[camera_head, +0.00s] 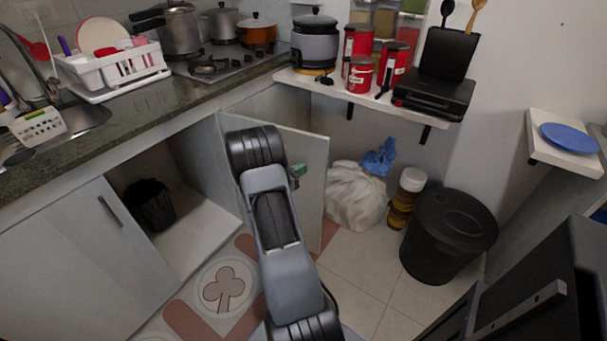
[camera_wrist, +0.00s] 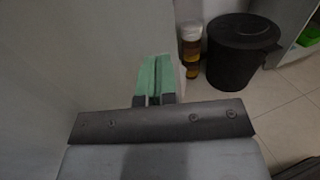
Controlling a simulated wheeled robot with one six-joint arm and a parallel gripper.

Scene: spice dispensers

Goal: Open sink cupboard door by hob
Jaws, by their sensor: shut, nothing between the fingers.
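The sink cupboard door by the hob (camera_head: 311,170) stands swung wide open, a pale grey panel jutting out from the counter. Its cupboard interior (camera_head: 200,215) is exposed, with a small black bin (camera_head: 150,205) inside. My gripper (camera_head: 299,171) has green fingertips and is shut and empty, in front of the door in the head view. In the wrist view my gripper (camera_wrist: 153,80) is shut, with the pale panel (camera_wrist: 70,60) close on its left. I cannot tell whether the fingers touch the door. My arm hides part of the door, and its handle does not show.
The left cupboard door (camera_head: 85,265) is shut. A white bag (camera_head: 355,195), a brown jar (camera_head: 403,200) and a black bin (camera_head: 447,235) stand right of the open door. The hob (camera_head: 215,65) is on the counter above. Tiled floor (camera_head: 355,280) is clear in front.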

